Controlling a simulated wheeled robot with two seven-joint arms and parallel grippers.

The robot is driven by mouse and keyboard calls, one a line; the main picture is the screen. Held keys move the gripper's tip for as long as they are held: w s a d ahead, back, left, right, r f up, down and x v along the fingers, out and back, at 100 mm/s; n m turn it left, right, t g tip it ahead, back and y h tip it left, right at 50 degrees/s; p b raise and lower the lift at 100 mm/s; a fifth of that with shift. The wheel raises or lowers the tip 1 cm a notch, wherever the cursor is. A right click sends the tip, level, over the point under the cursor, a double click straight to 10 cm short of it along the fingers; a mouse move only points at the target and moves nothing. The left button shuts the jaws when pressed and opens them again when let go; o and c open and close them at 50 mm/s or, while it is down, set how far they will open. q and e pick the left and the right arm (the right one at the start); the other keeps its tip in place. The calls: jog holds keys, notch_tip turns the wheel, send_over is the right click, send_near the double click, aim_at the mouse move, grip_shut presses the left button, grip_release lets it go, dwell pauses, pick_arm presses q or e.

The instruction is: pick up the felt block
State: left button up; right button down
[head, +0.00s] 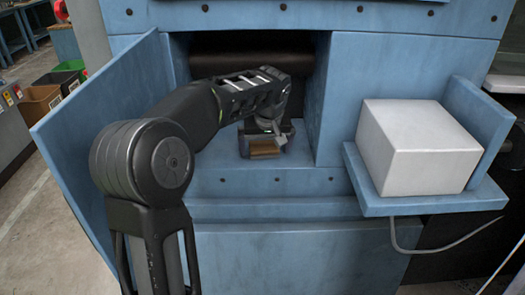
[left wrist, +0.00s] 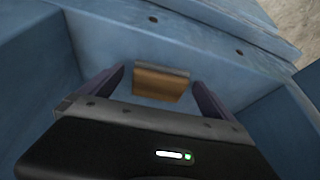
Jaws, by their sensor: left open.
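The felt block appears to be the small brown block with a greyish top edge (left wrist: 160,82). It lies on the blue ledge of the machine's opening, and in the head view it shows below my gripper (head: 262,153). My left gripper (left wrist: 158,85) is open, with one dark finger on each side of the block in the left wrist view. Neither finger visibly touches it. In the head view my left gripper (head: 265,142) reaches into the opening, and my arm covers part of it. My right gripper is not in view.
The blue machine's opening (head: 322,100) has side walls close to my left arm. An open blue door panel (head: 75,120) stands on the left. A white box (head: 420,145) sits on a blue side shelf (head: 430,203) at right, with a grey cable below. Bins (head: 40,103) stand far left.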

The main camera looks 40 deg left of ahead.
pick_arm(q)
jog(key=shift+c, duration=0.6)
jog(key=c, duration=1.3)
jog(key=shift+o, duration=0.2)
jog(key=shift+a+r, duration=0.1)
jog(key=shift+r, duration=0.05)
